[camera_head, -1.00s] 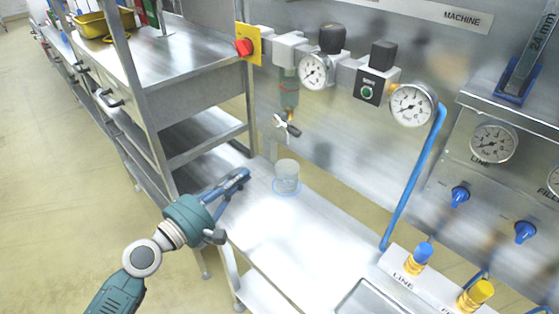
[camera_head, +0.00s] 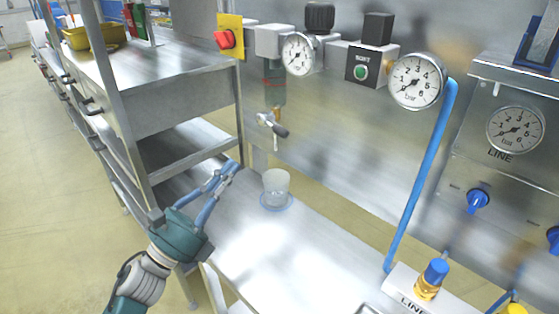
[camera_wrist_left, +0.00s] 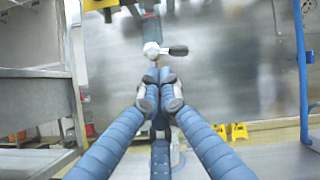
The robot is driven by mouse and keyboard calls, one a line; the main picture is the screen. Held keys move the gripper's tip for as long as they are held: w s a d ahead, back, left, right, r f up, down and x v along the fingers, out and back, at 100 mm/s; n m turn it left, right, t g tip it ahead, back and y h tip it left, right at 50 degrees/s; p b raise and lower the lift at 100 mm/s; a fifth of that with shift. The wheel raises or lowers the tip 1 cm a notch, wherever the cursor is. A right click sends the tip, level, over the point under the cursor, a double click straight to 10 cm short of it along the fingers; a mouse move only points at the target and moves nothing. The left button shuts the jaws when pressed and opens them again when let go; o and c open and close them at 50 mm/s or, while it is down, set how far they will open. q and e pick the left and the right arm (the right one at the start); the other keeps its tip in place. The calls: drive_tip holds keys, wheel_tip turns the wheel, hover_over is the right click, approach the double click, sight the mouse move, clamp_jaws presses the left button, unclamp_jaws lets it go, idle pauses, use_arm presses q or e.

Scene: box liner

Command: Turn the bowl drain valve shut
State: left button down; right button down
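The drain valve (camera_head: 266,119) hangs under the greenish filter bowl (camera_head: 274,88) on the steel panel. Its dark-tipped lever (camera_head: 279,130) sticks out to the right and slightly down in the head view. In the left wrist view, the pale valve hub (camera_wrist_left: 152,49) is just beyond my fingertips and the lever (camera_wrist_left: 178,51) points right, roughly level. My left gripper (camera_head: 233,168) is below and left of the valve, apart from it. In the wrist view its blue fingers (camera_wrist_left: 159,76) converge with their tips together and nothing visible between them. My right gripper is in neither view.
A clear cup (camera_head: 276,186) stands on the steel bench (camera_head: 275,240) below the valve. A steel shelf unit (camera_head: 175,105) is close on the left. Gauges (camera_head: 416,81) and a blue hose (camera_head: 422,175) are to the right. A red knob (camera_head: 225,40) is above left.

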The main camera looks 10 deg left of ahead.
use_arm(q)
drive_tip(key=w+d+r+m+g+h+p, duration=0.1)
drive_tip(key=w+d+m+g+p, duration=0.1)
drive_tip(key=w+d+m, duration=0.5)
drive_tip(key=shift+d+r+m+h+p, duration=0.3)
drive_tip(key=shift+d+r+m+p, duration=0.1)
drive_tip(key=shift+d+p, duration=0.35)
drive_tip(key=r+n, duration=0.1)
drive_tip(key=n+y, duration=0.1)
drive_tip(key=n, duration=0.1)
drive_tip(key=shift+s+d+r+t+p, duration=0.2)
drive_tip(key=shift+s+r+t+p, duration=0.1)
drive_tip(key=shift+r+t+p, duration=0.1)
